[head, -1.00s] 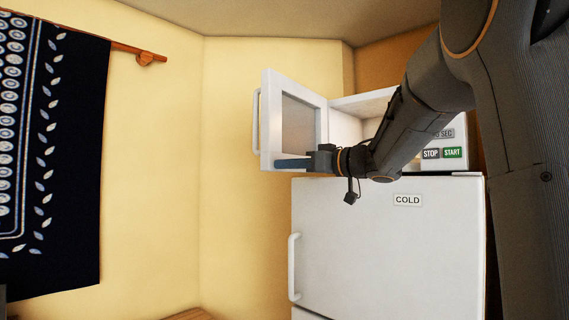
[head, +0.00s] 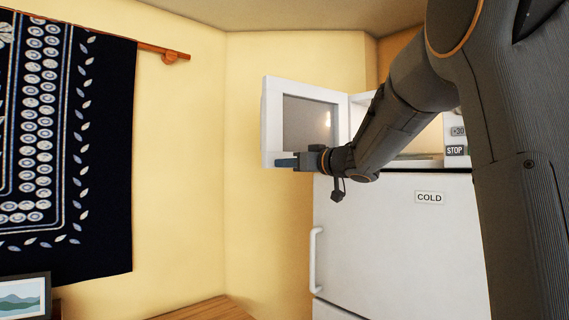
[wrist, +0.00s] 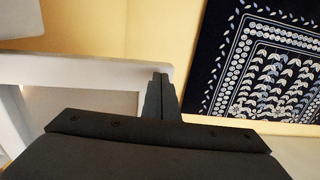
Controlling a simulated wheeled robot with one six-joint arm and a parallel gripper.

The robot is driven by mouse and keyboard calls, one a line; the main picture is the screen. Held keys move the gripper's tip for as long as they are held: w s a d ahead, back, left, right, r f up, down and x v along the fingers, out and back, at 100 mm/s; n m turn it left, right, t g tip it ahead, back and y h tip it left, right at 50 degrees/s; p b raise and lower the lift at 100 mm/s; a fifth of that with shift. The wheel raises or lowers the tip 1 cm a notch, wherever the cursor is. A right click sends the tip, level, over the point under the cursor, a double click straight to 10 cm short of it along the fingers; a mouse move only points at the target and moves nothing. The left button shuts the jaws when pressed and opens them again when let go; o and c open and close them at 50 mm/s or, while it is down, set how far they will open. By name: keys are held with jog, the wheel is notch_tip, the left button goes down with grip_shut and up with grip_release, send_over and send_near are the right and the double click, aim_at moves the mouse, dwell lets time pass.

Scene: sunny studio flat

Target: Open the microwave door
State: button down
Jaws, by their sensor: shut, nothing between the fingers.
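The white microwave stands on top of the white fridge. Its door (head: 271,130) is swung wide open to the left, with its inner side and dark window (head: 309,125) facing me. The microwave's inside is partly hidden by my arm. My gripper (head: 285,162) is shut and empty at the lower part of the door's inner side; I cannot tell whether it touches. In the wrist view my shut fingers (wrist: 161,90) lie in front of the door's white frame (wrist: 90,70), near its edge.
The fridge (head: 390,240) with a COLD label is below. Microwave buttons (head: 456,150) show at the right, partly behind my arm. A dark patterned cloth (head: 65,150) hangs on the left wall. A framed picture (head: 25,297) and a wooden surface (head: 205,310) are at the lower left.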

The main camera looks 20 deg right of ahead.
jog(key=s+a+b+v, duration=0.1)
jog(key=a+v, duration=0.1)
jog(key=v, duration=1.2)
jog(key=w+d+f+m+h+b, duration=0.1)
jog(key=w+f+m+h, duration=0.15)
jog(key=f, duration=0.45)
jog(key=w+d+f+m+h, duration=0.2)
jog(key=f+h, duration=0.2)
jog(key=f, duration=0.3)
jog(key=s+f+m+g+h+b, duration=0.1)
jog(key=s+f+m+g+h, duration=0.2)
jog(key=f, duration=1.4)
jog(key=s+a+f+n+g, duration=0.1)
jog(key=s+a+f+g, duration=0.4)
jog(key=s+f, duration=0.6)
jog(key=s+a+f+g+y+b, duration=0.1)
jog(key=s+a+f+g, duration=0.4)
jog(key=s+f, duration=0.5)
jog(key=s+g, duration=0.1)
jog(key=s, duration=0.1)
jog(key=shift+s+a+f+n, duration=0.2)
jog(key=shift+s+f+n, duration=0.1)
jog(key=shift+f+n, duration=0.05)
